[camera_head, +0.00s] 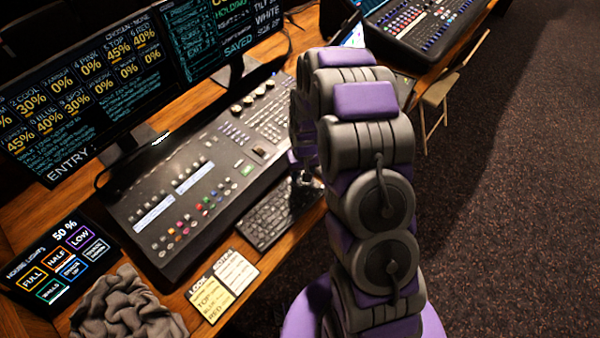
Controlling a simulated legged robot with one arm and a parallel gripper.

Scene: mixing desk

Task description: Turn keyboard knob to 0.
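A dark keyboard (272,215) lies on the wooden desk along the front edge of the mixing console. I cannot make out its knob; my arm hides the keyboard's right end. My purple and grey arm reaches forward over the desk. My gripper (303,178) is small and partly hidden by the arm, low at the right end of the keyboard. I cannot tell whether its fingers are open or shut, or whether they touch anything.
The wide mixing console (190,205) fills the desk behind the keyboard. Monitors (85,85) stand behind it. A lighting touch panel (62,258), a crumpled grey cloth (125,305) and note cards (222,285) lie in front. A second console (420,30) and a chair (440,90) are upper right.

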